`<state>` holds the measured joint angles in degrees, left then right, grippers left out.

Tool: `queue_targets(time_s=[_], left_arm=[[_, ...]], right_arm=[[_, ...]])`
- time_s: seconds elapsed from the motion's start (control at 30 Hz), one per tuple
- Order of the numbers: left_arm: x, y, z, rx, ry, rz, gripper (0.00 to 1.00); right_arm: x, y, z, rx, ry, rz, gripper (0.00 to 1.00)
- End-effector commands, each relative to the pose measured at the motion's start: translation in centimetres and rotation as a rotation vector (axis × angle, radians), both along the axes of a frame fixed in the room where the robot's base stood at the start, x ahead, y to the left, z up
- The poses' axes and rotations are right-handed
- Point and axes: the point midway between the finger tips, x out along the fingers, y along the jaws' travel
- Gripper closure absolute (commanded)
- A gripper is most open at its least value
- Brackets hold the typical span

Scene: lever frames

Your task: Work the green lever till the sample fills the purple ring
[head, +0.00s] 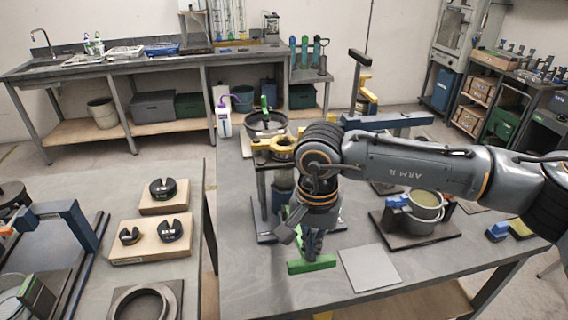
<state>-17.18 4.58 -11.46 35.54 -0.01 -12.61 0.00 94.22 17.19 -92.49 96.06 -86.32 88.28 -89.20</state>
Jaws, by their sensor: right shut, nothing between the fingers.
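A green bar (318,264), which looks like the lever's handle, lies low near the front of the middle table, beside a dark frame. More green shows behind my wrist. My right gripper (313,248) points down right at the green bar, shut and empty. I cannot tell whether its fingertips touch the bar. The gripper and wrist hide part of the lever and the mechanism behind it. A yellow ring-shaped holder (279,146) stands behind my wrist. I cannot make out a purple ring or the sample. My left gripper is not in view.
A grey plate (369,267) lies right of the green bar. A grey pot (424,212) with a blue clamp stands on a dark base further right. A white bottle with a purple top (224,118) and a black pan (265,124) stand at the back. A second table is at left.

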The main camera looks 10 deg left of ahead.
Motion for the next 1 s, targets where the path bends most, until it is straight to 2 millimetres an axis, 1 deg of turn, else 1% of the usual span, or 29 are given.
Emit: queue_targets(time_s=[0.03, 0.7, 0.83, 1.0], left_arm=[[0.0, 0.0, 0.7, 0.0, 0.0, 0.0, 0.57], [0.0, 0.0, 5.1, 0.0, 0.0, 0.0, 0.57], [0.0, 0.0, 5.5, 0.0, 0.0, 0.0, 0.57], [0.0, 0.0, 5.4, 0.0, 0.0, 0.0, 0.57]], right_arm=[[0.0, 0.0, 1.0, -0.001, 0.002, 0.0, 1.0], [1.2, 0.5, 10.3, -0.002, 0.002, 0.001, 1.0], [1.3, 0.5, 11.2, 0.0, 0.003, 0.002, 1.0], [1.4, 0.5, 11.2, 0.0, 0.003, 0.002, 1.0]])
